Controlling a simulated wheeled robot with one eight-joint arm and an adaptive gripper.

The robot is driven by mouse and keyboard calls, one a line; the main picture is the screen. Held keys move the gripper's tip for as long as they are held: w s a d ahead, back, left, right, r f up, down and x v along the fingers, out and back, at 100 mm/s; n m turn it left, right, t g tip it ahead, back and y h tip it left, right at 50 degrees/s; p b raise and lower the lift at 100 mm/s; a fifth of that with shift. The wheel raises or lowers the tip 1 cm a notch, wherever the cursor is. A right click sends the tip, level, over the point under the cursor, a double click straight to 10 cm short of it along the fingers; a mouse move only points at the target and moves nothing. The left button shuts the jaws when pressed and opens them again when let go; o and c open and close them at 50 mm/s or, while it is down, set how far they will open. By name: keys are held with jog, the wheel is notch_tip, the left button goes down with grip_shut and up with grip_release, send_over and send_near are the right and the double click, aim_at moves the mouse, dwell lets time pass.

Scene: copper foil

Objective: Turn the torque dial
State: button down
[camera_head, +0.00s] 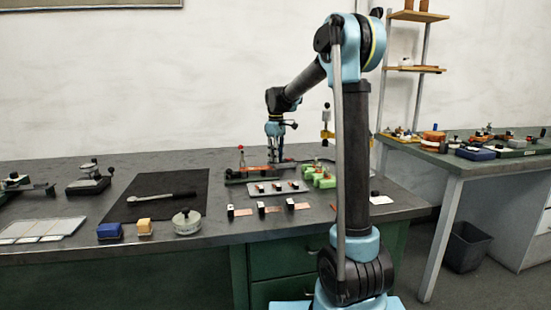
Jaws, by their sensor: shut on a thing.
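My gripper (276,158) points down at the back of the dark bench (160,240), right beside a long low fixture (255,173) with a dark green base and orange-red parts. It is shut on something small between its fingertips. The held thing is too small and covered to make out, and I cannot tell whether it is the torque dial. No dial face or marks can be read. A slim upright tool (241,156) with a red top stands at the fixture's left end. My arm's column stands in front of the bench's right part.
In front of the fixture lie a grey tray (285,190) and several small black-and-white blocks with copper strips. Green blocks (320,178) sit to the right. A wrench (160,197) lies on a black mat (125,206). A round pot (187,222) stands at the front edge.

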jog(key=shift+w+n, duration=0.1)
jog(key=shift+n, duration=1.4)
jog(key=c, duration=1.5)
grip_release()
jog(key=shift+o, duration=0.2)
notch_tip(320, 180, up, 12)
